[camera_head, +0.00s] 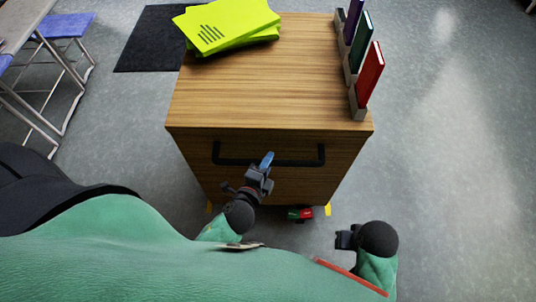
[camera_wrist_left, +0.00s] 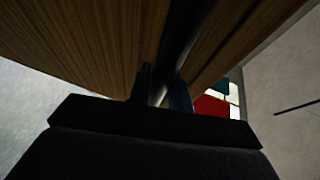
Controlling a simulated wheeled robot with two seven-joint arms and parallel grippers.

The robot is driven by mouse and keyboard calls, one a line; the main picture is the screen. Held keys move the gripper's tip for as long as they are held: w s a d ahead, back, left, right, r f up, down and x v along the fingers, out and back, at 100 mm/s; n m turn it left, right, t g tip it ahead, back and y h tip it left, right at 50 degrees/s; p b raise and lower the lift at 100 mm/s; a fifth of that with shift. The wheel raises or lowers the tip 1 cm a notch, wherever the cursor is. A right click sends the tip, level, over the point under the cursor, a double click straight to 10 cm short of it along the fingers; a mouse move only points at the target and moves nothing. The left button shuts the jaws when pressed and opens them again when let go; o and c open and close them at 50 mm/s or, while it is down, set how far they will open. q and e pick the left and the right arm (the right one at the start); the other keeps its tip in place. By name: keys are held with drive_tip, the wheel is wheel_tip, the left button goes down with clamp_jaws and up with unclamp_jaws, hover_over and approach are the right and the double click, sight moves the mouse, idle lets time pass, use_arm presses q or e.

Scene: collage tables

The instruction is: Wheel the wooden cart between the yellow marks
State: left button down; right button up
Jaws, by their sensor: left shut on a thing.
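The wooden cart (camera_head: 260,90) stands in front of me with a black bar handle (camera_head: 300,161) on its near face. My left gripper (camera_head: 264,166) is shut on the handle, left of its middle. In the left wrist view the handle (camera_wrist_left: 182,45) runs between the two fingers (camera_wrist_left: 165,90). Other marks, if any, are hidden. My right gripper (camera_head: 345,240) is off the cart, low at the right; its fingers are too small to read.
Yellow-green packets (camera_head: 228,25) and a rack of books (camera_head: 357,95) sit on the cart top. A small red and green object (camera_head: 300,214) lies on the floor by the cart's near bottom edge. A dark mat (camera_head: 150,45) and a blue stool (camera_head: 66,25) are at the left. The right floor is clear.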

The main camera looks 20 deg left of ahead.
use_arm(q)
drive_tip(key=shift+s, duration=0.25)
use_arm(e)
drive_tip(key=shift+s+d+r, duration=0.1)
drive_tip(key=shift+s+r, duration=0.05)
drive_tip(key=shift+s, duration=0.2)
drive_tip(key=shift+w, duration=0.1)
use_arm(q)
drive_tip(key=c, duration=1.5)
unclamp_jaws()
drive_tip(key=shift+o, duration=1)
drive_tip(key=d+b+v, duration=0.1)
drive_tip(key=b+v, duration=0.1)
drive_tip(key=v, duration=0.5)
drive_tip(key=shift+s+a, duration=0.4)
drive_tip(key=shift+a, duration=0.05)
use_arm(e)
drive_tip(key=shift+w+a+f+t+y, duration=0.15)
drive_tip(key=shift+w+a+f, duration=0.1)
drive_tip(key=shift+a, duration=0.3)
drive_tip(key=shift+w+a+f+t+y, duration=0.15)
drive_tip(key=shift+a+f, duration=0.05)
drive_tip(key=shift+a, duration=0.3)
